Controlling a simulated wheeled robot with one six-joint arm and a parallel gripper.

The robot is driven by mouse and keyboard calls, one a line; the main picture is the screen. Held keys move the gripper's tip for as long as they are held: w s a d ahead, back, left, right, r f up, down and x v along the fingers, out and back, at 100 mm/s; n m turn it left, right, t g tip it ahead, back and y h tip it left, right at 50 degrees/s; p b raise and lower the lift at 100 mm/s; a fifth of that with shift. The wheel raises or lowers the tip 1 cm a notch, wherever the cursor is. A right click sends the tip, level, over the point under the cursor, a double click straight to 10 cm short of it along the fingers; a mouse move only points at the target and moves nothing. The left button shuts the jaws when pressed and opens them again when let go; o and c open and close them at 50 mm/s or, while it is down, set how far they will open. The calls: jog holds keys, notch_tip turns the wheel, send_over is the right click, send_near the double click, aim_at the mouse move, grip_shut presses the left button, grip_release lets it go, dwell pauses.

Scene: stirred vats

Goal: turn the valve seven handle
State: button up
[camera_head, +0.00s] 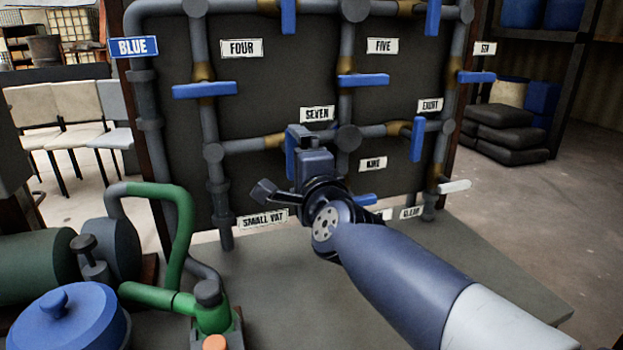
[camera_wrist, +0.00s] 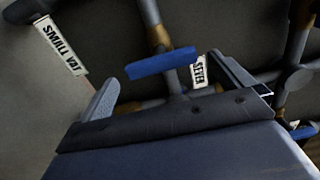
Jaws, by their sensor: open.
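The valve seven handle (camera_head: 290,155) is a blue bar on the pipe panel, just below and left of the SEVEN label (camera_head: 317,114). It stands upright, across its horizontal pipe, and my gripper partly hides it in the head view. In the wrist view the handle (camera_wrist: 160,63) lies ahead of the jaws, with the SEVEN label (camera_wrist: 199,72) beside it. My gripper (camera_head: 302,140) is in front of the panel at the handle. In the wrist view my gripper (camera_wrist: 165,76) is open, one finger either side. I cannot tell whether it touches the handle.
Other blue handles sit close by: valve four (camera_head: 205,90), valve five (camera_head: 363,80) and one near the EIGHT label (camera_head: 417,139). A white handle (camera_head: 454,186) sticks out lower right. A green pipe (camera_head: 180,240) and a blue lidded vat (camera_head: 70,320) stand at left.

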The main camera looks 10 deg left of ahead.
aim_at(289, 151)
jog(key=p+v, duration=0.2)
jog(key=v, duration=0.7)
jog(key=shift+d+r, duration=0.2)
jog(key=shift+w, duration=0.2)
jog(key=b+x, duration=0.1)
jog(key=x, duration=0.6)
jog(key=b+x, duration=0.2)
jog(key=x, duration=0.5)
jog(key=shift+w+a+f, duration=0.15)
jog(key=shift+w+f, duration=0.1)
jog(key=shift+s, duration=0.1)
